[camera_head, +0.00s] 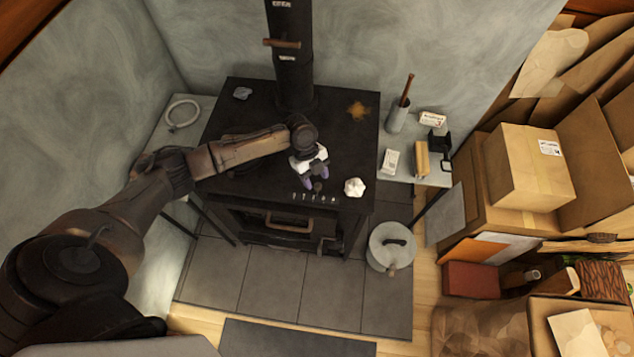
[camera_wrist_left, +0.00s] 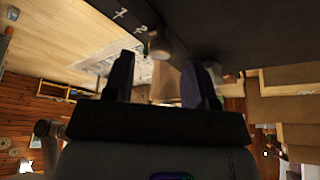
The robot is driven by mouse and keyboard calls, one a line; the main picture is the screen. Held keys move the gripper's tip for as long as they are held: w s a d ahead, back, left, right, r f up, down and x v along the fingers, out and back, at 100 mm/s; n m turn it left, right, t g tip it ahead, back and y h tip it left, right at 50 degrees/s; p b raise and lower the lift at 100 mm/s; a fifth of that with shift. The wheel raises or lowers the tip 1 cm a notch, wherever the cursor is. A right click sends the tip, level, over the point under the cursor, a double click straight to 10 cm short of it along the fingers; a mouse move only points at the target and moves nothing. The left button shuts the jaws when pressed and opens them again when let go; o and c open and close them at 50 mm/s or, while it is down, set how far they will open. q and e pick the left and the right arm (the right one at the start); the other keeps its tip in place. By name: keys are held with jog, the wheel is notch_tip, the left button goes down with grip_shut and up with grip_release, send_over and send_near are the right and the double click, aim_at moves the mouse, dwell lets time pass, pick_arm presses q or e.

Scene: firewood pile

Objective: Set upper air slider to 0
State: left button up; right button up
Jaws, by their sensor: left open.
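The black stove (camera_head: 240,150) stands in the middle of the head view. A row of small pale marks (camera_head: 313,198) runs along its front top edge. A small rounded knob, which looks like the upper air slider's, shows in the left wrist view (camera_wrist_left: 160,45) beside pale digits on the dark edge. My left gripper (camera_head: 316,180) is over the front of the stove top, just behind the marks. Its two fingers (camera_wrist_left: 158,65) are open, and the knob appears between and just beyond their tips. Whether they touch it I cannot tell. My right gripper is not in view.
A white crumpled lump (camera_head: 354,187) lies on the stove top right of my gripper. The black flue pipe (camera_head: 291,60) rises at the back. A lidded grey pot (camera_head: 391,246) stands on the floor at right. Cardboard boxes (camera_head: 527,168) fill the right side.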

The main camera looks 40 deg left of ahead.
aim_at(318, 189)
pick_arm(q)
jog(key=shift+x, duration=1.4)
grip_shut()
jog(key=shift+a, duration=0.1)
